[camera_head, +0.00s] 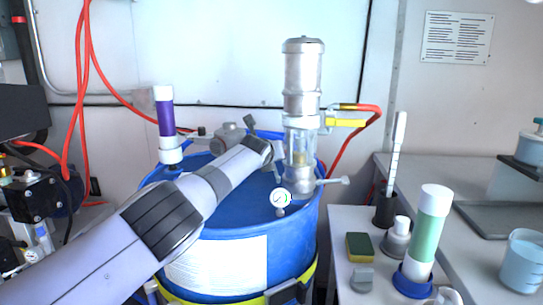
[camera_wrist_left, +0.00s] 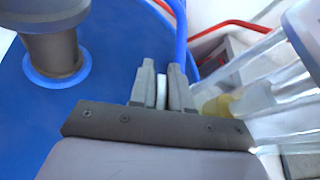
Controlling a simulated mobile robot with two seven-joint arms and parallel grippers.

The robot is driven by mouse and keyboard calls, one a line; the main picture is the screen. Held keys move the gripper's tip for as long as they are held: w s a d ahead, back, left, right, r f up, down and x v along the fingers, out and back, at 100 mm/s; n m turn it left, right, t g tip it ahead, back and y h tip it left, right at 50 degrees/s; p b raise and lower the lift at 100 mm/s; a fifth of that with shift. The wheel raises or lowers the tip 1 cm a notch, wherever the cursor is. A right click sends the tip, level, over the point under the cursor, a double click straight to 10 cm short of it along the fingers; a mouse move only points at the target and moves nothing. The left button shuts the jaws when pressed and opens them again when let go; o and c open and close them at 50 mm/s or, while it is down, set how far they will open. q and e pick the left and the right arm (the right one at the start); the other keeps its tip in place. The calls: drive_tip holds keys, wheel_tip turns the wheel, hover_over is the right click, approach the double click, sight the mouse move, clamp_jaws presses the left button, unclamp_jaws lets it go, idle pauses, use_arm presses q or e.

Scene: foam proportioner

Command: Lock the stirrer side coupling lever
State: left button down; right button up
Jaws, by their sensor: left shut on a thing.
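My left arm reaches in from the lower left over the blue drum (camera_head: 240,250). My left gripper (camera_wrist_left: 161,75) has its jaws closed on a narrow pale piece (camera_wrist_left: 161,92), mostly hidden by the fingers; I cannot tell whether this is the coupling lever. In the head view my wrist hides most of the gripper, just left of the clear-bodied pump (camera_head: 303,80). A grey fitting (camera_head: 230,135) with a dark upright handle (camera_head: 250,122) shows behind my wrist. In the wrist view a grey post (camera_wrist_left: 55,50) stands in a blue collar. My right gripper is out of view.
A purple-and-white cylinder (camera_head: 164,115) stands at the drum's left back. A pressure gauge (camera_head: 281,198) and a side handle (camera_head: 332,182) stick out by the pump. A red hose (camera_head: 350,145) runs behind. The right-hand bench holds a green-and-white cylinder (camera_head: 430,230) and a sponge (camera_head: 359,246).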

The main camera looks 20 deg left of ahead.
use_arm(q)
drive_tip(key=c, duration=1.2)
unclamp_jaws()
drive_tip(key=shift+d+f, duration=0.1)
drive_tip(key=shift+f, duration=0.05)
drive_tip(key=shift+o, duration=0.2)
